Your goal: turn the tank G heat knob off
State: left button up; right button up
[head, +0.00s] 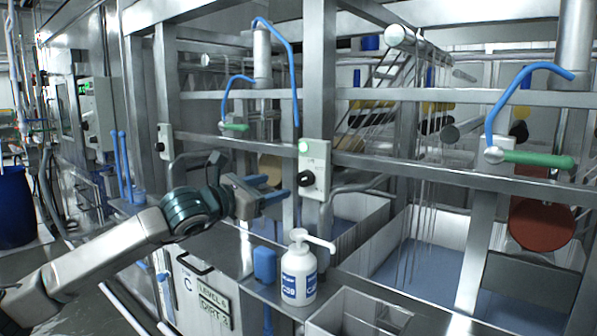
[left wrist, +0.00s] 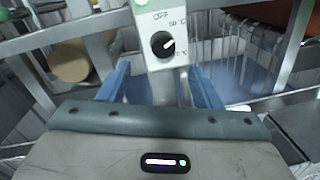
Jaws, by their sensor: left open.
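A pale control box (head: 315,168) with a black heat knob (head: 306,178) and a green light sits on a steel post in the head view. I cannot read a tank letter on the box. My left gripper (head: 281,188) is open and empty, its blue fingers just left of the knob in the head view. In the left wrist view the fingers (left wrist: 160,78) stand apart below the knob. My right gripper is not in view.
A white pump bottle (head: 299,275) and a blue item (head: 264,264) stand on the ledge below. Green-handled levers (head: 538,159) and steel rails surround the post. A similar control box (head: 165,140) is farther left. Open tanks (head: 345,239) lie behind.

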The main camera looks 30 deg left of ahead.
aim_at(301, 179)
pick_arm(q)
jog(key=w+p, duration=0.2)
jog(key=w+d+p, duration=0.1)
jog(key=w+p, duration=0.2)
jog(key=shift+w+d+r+p, duration=0.15)
jog(key=shift+w+p, duration=0.1)
jog(key=shift+p, duration=0.05)
jog(key=shift+w+d+f+p, duration=0.1)
jog(key=shift+w+d+p, duration=0.1)
jog(key=shift+w+p, duration=0.55)
jog(key=shift+w+d+f+p, duration=0.1)
jog(key=shift+w+d+p, duration=0.1)
jog(key=shift+w, duration=0.9)
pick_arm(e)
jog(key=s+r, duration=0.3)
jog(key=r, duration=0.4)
